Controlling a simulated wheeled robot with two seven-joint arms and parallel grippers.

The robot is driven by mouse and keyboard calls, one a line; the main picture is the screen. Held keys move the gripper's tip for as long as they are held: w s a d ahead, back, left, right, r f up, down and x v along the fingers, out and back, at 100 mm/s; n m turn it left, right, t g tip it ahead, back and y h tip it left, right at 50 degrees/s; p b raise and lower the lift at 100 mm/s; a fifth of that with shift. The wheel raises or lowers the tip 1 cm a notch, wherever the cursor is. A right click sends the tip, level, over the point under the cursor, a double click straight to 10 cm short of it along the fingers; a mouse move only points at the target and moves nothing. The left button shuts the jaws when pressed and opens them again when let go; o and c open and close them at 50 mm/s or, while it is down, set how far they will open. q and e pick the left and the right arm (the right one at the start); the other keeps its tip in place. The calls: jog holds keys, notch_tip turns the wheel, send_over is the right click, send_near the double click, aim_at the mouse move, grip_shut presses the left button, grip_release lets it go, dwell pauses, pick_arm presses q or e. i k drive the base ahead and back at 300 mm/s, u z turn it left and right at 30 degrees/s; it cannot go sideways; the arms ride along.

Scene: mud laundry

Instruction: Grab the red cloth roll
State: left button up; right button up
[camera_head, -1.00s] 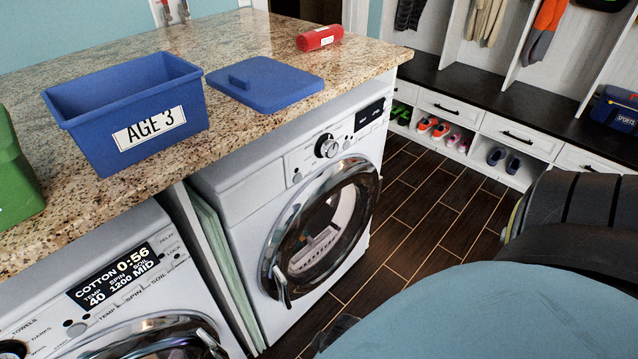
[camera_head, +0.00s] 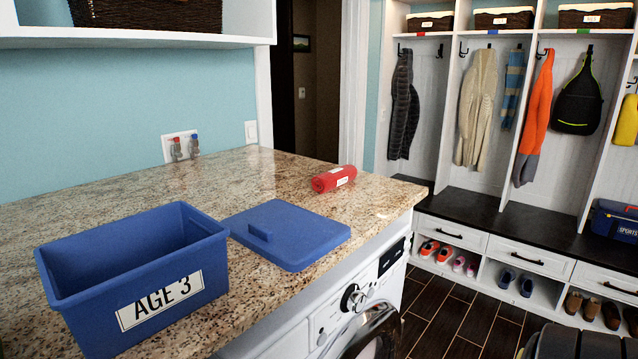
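The red cloth roll (camera_head: 334,179) lies on the granite countertop (camera_head: 375,206), near its far right end. It has a small white label on its side. Nothing touches it.
A blue bin marked AGE 3 (camera_head: 135,280) stands on the counter at the left front. Its blue lid (camera_head: 285,234) lies flat between bin and roll. A washer (camera_head: 365,300) is under the counter. Cubbies with coats and a dark bench (camera_head: 500,220) stand at the right. Counter around the roll is clear.

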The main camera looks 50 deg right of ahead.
aim_at(324, 182)
jog(key=i, duration=0.1)
jog(key=z, duration=1.65)
